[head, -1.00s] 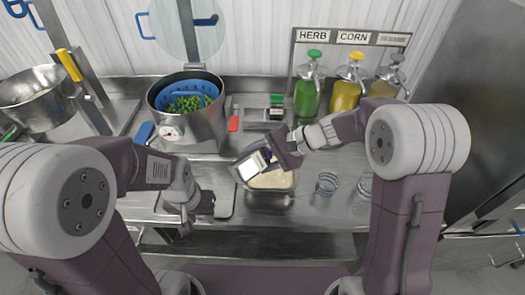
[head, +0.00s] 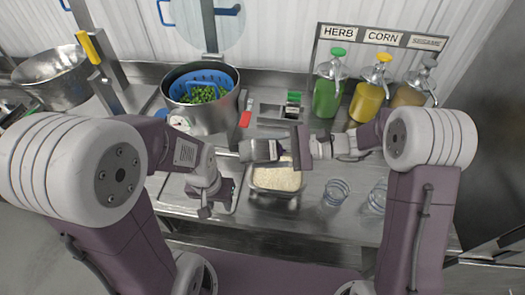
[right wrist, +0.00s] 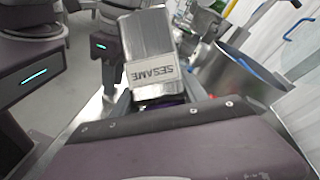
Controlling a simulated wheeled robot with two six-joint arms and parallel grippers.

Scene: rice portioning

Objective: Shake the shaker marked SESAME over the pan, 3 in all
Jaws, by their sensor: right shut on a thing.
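The shaker marked SESAME (right wrist: 150,65) is a metal box with a white label, seen in the right wrist view. In the head view the shaker (head: 262,150) lies roughly level above the far edge of the pan. My right gripper (head: 284,148) is shut on it. The pan (head: 274,203) is a metal tray of pale rice (head: 276,179) on the counter, below the shaker. My left gripper (head: 204,206) hangs left of the pan, apart from it; its finger gap is not clear.
A pot (head: 203,118) with a blue basket of green pieces stands behind left. Green (head: 325,98), yellow (head: 367,102) and tan (head: 408,95) dispensers stand at back right, under HERB and CORN signs. Glass cups (head: 335,192) stand right of the pan.

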